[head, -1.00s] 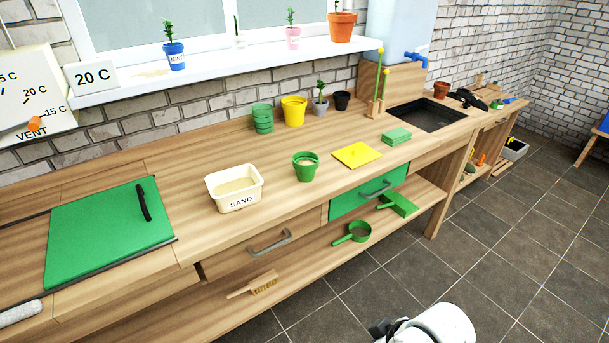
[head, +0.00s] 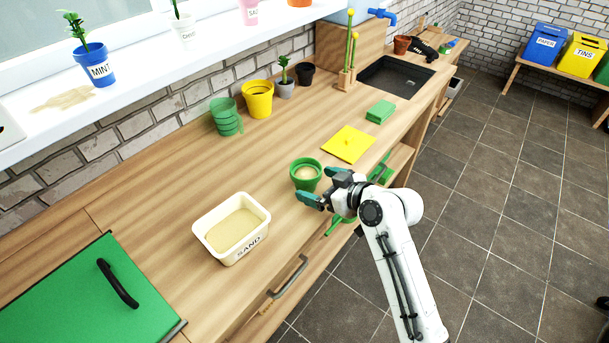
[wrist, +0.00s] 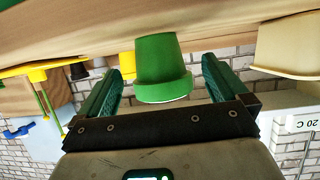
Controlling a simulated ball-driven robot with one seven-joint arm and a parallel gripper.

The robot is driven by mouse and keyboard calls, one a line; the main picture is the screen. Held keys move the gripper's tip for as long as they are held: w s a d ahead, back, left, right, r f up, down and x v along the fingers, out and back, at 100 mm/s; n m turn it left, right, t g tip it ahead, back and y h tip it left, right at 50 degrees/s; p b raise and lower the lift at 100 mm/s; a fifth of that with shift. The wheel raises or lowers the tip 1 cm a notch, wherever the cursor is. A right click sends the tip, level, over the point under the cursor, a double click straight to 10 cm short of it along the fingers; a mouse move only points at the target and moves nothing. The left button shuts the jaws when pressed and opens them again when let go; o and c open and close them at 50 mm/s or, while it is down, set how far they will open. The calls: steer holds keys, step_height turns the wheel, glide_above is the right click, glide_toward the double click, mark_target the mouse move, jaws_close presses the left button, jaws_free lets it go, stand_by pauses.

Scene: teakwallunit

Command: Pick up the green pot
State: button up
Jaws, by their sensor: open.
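The green pot (head: 305,174) stands upright on the wooden worktop, with something tan showing inside its rim. My gripper (head: 320,186) is open with teal fingers, just right of the pot and close to it in the head view. In the wrist view, which looks upside down, the green pot (wrist: 162,58) shows between the two spread fingers, with a gap on each side. I cannot tell how far the pot sits in between the fingers. They do not appear to grip it.
A cream sand tub (head: 232,229) stands left of the pot. Stacked green pots (head: 226,116) and a yellow pot (head: 257,99) stand at the back. Bare worktop surrounds the pot.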

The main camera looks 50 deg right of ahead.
mark_target(316, 182)
steer(key=p+x, duration=0.1)
steer(key=x, duration=0.2)
steer(key=shift+w, duration=0.45)
steer(key=shift+w+f, duration=0.3)
steer(key=shift+w, duration=0.25)
steer(key=shift+c, duration=0.3)
steer(key=shift+d, duration=0.1)
steer(key=c, duration=1)
